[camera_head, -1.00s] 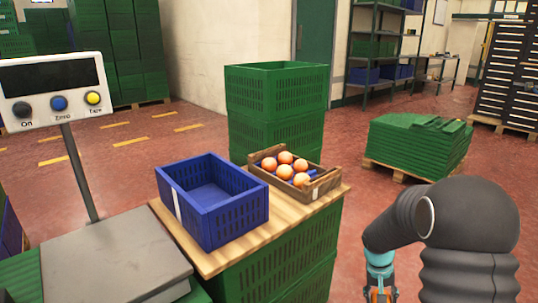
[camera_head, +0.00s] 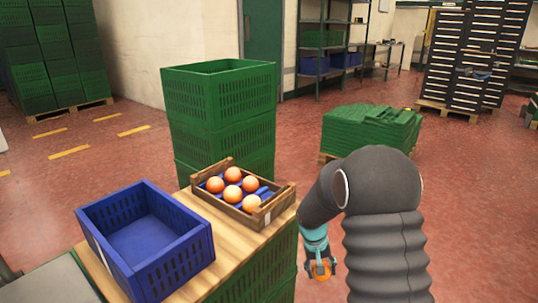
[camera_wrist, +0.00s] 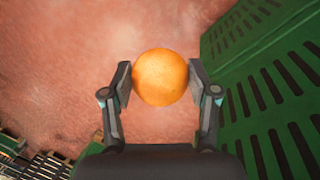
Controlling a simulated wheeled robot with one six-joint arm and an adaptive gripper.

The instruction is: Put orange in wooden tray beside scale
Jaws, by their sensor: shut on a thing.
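My gripper (camera_wrist: 160,82) is shut on an orange (camera_wrist: 160,76), with one finger pad on each side of it in the wrist view. The wooden tray (camera_head: 269,213) stands on the wooden table top and holds several oranges (camera_head: 233,174) and some blue inserts. The scale's grey platform (camera_head: 48,285) is only partly in view at the lower left.
An empty blue crate (camera_head: 160,265) stands on the table top (camera_head: 235,247), left of the tray. Stacked green crates (camera_head: 219,100) rise behind the tray. Green crate walls (camera_head: 265,270) are below the table top, close beside my gripper. A low green stack (camera_head: 370,130) sits beyond my arm.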

